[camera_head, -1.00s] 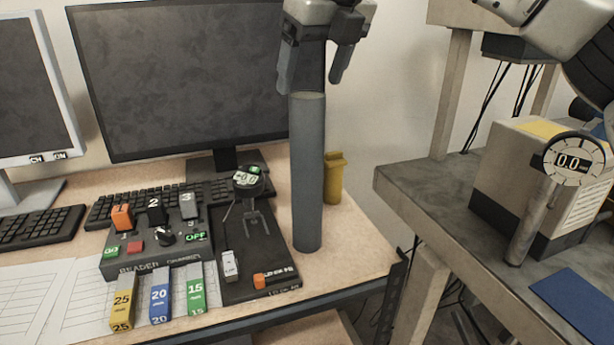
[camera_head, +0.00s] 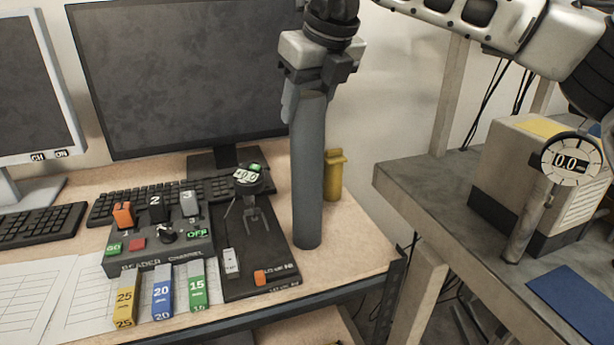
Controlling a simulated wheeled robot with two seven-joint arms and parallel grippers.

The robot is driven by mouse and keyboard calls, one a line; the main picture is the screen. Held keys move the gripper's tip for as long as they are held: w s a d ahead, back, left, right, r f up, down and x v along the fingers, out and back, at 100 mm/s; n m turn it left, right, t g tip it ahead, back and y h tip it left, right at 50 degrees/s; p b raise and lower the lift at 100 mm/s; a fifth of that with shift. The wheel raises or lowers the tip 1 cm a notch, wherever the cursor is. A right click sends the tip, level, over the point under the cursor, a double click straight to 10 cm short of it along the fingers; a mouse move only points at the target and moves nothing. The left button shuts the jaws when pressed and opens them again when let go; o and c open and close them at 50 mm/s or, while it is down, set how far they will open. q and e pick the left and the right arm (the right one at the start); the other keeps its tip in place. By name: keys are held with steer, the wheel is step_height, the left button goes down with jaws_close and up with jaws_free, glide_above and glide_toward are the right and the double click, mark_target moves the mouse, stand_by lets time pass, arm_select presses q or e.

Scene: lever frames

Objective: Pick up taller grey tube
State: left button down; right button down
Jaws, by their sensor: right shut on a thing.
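The taller grey tube (camera_head: 308,185) stands upright on the wooden desk, at the right of the black tray with the small instrument. My right gripper (camera_head: 309,97) has come down from above and is shut on the tube's top end, with the fingers at its sides. The tube's base still appears to be at the desk surface. Its top rim is hidden by the gripper. My left gripper is not in view.
A yellow bottle-like object (camera_head: 334,175) stands close behind the tube at the right. A monitor (camera_head: 185,70) is behind. A control box (camera_head: 158,240) and colored blocks (camera_head: 161,291) are at left. A grey side table (camera_head: 430,190) holds a dial gauge (camera_head: 571,160).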

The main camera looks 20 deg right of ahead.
steer(key=shift+r, duration=0.3)
